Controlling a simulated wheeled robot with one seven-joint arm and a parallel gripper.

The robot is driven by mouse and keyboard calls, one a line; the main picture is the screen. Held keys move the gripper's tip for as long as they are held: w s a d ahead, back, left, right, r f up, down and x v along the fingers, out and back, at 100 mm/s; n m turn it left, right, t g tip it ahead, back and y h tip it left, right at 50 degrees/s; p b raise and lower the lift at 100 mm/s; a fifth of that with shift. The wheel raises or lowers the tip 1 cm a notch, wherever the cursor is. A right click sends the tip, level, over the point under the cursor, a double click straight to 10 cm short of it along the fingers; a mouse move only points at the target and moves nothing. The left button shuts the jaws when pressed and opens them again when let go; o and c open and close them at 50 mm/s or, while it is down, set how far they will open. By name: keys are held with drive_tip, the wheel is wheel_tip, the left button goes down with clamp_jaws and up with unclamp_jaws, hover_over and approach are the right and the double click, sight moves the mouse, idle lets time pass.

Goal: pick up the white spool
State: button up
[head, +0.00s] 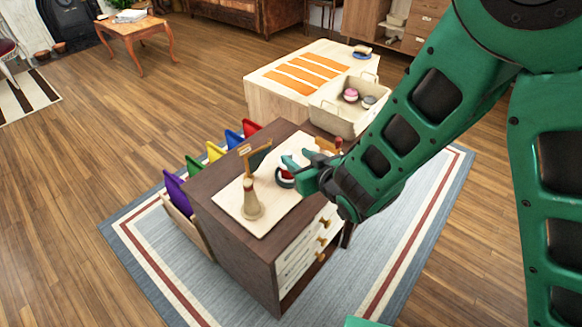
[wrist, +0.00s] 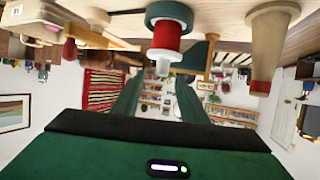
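The wrist view looks upside down, with the tabletop along its top. A spool-like piece with a white tip (wrist: 163,63), a red body and a dark teal round base stands on the light board. I see no wholly white spool clearly. In the head view this piece (head: 285,177) is partly hidden by my gripper (head: 291,168). In the wrist view my gripper (wrist: 160,88) has its two green fingers apart with nothing between them. The white tip lies just beyond the fingertips, roughly in line with the gap. I cannot tell the exact distance.
A tan cone with a red band (head: 251,200) stands on the light board (head: 262,222), with a dark panel (head: 257,160) behind it. A wooden piece (head: 329,146) is at the far right. A beige basket (head: 340,120) holds a pink item (head: 351,94) and a greyish one (head: 369,101).

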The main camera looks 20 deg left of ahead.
sight(291, 155)
drive_tip(key=shift+x, duration=2.8)
drive_tip(key=shift+s+f, duration=0.15)
clamp_jaws()
